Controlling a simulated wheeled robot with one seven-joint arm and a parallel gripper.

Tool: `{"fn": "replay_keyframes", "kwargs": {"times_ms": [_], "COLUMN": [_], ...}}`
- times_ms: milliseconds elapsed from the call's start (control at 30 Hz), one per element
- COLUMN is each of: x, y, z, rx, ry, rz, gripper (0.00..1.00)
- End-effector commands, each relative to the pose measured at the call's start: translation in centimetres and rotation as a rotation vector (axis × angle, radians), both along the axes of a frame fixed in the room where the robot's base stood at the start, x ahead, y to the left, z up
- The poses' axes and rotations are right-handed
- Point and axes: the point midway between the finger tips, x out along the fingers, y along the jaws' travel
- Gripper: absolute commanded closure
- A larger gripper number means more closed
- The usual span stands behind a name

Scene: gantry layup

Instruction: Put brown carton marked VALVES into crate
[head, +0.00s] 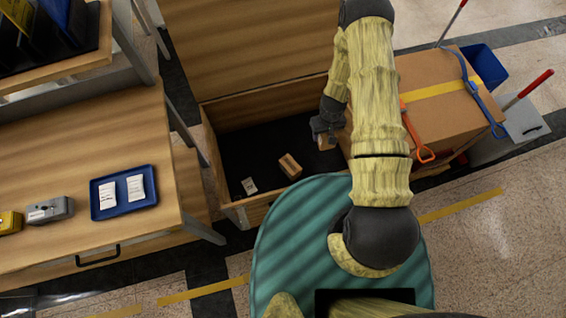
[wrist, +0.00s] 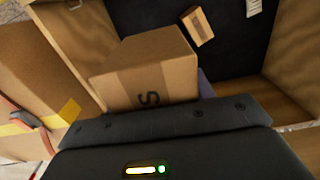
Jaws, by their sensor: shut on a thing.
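My gripper (head: 325,127) is shut on a brown carton (head: 326,142), mostly hidden by my arm in the head view. In the wrist view the carton (wrist: 150,72) sits at the jaws, tilted in the picture, with a tape strip and a dark letter S; the rest of its marking is hidden. The crate (head: 211,155) is an open wooden box with a dark floor and its lid raised at the back. The held carton appears over the right part of the crate, inside its walls; its height above the floor is unclear.
A small brown carton (head: 290,166) and a white packet (head: 249,185) lie on the crate floor. A large taped carton (head: 440,98) with straps stands right of the crate. A workbench (head: 60,160) with a blue tray (head: 112,209) is on the left.

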Motion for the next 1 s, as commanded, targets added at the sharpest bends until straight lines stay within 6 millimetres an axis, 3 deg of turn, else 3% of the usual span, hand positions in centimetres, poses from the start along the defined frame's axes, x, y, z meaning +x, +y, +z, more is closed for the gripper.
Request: {"fn": "replay_keyframes", "kwargs": {"times_ms": [33, 533, 1000], "x": [0.3, 1.4, 1.8], "y": [0.3, 1.8, 1.7], "z": [-1.8, -7.9, -13.7], "rx": [0.001, 0.0, -0.001], "ry": [-0.002, -0.003, -0.001], "rz": [0.053, 0.592, 1.103], "gripper": [0.84, 0.84, 0.84]}}
